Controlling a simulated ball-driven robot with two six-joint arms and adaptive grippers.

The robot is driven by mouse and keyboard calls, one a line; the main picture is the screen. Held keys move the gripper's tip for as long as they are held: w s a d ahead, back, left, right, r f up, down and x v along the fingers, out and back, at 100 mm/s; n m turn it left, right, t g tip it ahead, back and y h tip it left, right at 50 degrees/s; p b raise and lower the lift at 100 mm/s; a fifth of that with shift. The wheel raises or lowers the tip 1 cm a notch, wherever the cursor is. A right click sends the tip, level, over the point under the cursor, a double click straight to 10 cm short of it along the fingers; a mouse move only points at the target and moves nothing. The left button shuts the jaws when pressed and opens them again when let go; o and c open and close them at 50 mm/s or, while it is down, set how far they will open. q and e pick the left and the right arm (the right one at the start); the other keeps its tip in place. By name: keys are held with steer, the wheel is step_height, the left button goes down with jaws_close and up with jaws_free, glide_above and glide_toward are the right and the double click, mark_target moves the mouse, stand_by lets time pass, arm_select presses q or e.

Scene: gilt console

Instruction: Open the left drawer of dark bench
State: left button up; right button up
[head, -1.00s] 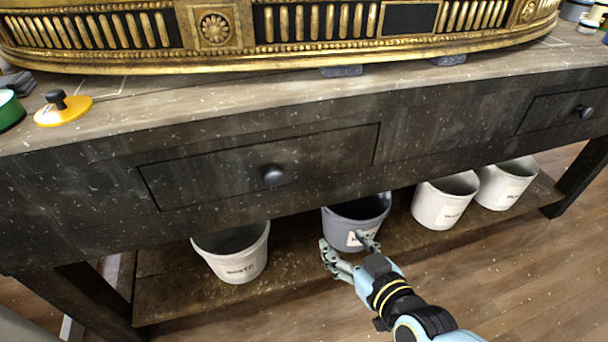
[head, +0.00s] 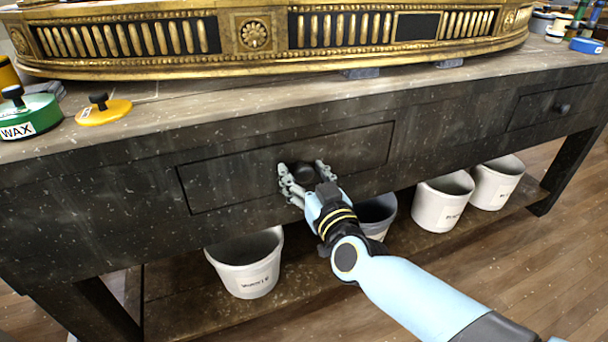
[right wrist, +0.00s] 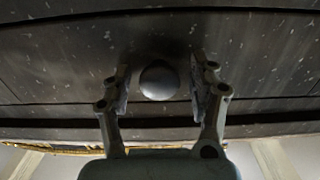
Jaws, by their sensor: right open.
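The dark bench (head: 120,240) has a left drawer (head: 225,183) in its front, which sits flush and looks closed. Its round dark knob (head: 304,172) is near the middle of the drawer front. My right gripper (head: 305,172) is at the knob, with one finger on each side. In the right wrist view the knob (right wrist: 158,80) sits between the two open fingers, with gaps visible on both sides. My left gripper is not in view.
A second drawer (head: 545,108) with a knob is at the right. Several buckets stand on the lower shelf, including a white one (head: 247,265) and a grey one (head: 376,212) behind my arm. A gilt console (head: 270,40), a green wax tin (head: 30,115) and a yellow lid (head: 103,110) are on top.

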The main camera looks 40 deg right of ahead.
steer(key=shift+w, duration=0.1)
jaws_close()
stand_by(0.4)
